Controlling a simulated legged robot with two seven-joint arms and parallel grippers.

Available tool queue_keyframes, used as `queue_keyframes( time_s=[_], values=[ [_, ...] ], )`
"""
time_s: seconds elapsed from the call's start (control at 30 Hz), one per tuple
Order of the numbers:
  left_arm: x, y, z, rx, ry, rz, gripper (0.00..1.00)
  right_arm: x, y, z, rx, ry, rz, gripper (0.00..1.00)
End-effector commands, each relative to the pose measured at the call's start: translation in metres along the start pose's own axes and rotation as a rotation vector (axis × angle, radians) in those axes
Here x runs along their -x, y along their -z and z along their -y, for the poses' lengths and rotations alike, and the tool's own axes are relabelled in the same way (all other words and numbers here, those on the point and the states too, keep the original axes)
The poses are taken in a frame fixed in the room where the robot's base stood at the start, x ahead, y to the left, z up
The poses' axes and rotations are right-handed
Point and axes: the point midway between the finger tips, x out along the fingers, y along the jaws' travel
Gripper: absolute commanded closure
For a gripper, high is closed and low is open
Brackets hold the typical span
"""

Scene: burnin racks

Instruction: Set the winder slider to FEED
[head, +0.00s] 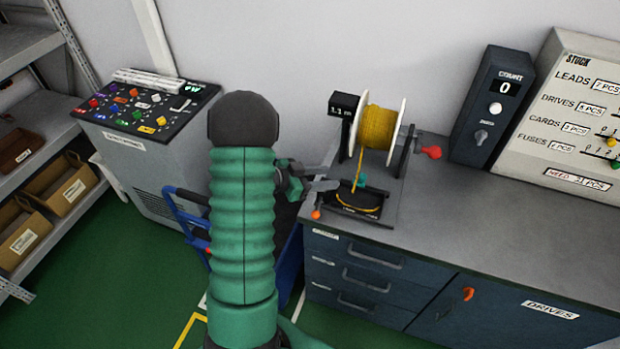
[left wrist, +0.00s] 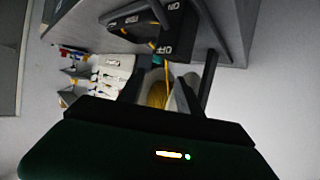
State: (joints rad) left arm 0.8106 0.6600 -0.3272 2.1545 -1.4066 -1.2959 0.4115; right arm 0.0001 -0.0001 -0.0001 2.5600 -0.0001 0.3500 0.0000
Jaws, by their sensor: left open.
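The winder carries a yellow spool (head: 378,127) between white flanges, with a small black display box (head: 344,105) at its left. Its black front base (head: 358,203) has yellow cord running down to it. A small teal piece (head: 361,180) shows there; I cannot tell whether it is the slider knob. No FEED label is readable. My left gripper (head: 327,178) is open and empty, just left of the base, its fingers pointing right. In the left wrist view a black labelled block (left wrist: 172,28) and the yellow cord show close up. My right gripper is not in view.
A red crank handle (head: 431,152) sticks out right of the spool, and an orange knob (head: 316,214) sits at the winder's front left. The COUNT box (head: 488,105) and a parts board (head: 585,110) stand further right. The grey worktop (head: 480,210) is clear in front of them.

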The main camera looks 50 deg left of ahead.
Motion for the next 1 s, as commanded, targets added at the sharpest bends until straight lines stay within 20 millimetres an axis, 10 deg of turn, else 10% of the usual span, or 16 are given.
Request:
queue_keyframes(
  time_s=[0.27, 0.73, 1.0],
  values=[
    [0.051, -0.002, 0.001, 0.001, 0.0, 0.002, 0.58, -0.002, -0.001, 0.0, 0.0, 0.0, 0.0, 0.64],
    [0.055, -0.002, 0.001, 0.002, -0.001, 0.002, 0.58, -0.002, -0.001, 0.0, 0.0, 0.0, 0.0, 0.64],
    [-0.014, 0.034, 0.004, -0.088, 0.206, 0.124, 0.58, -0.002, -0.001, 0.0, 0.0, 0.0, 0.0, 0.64]
  ],
)
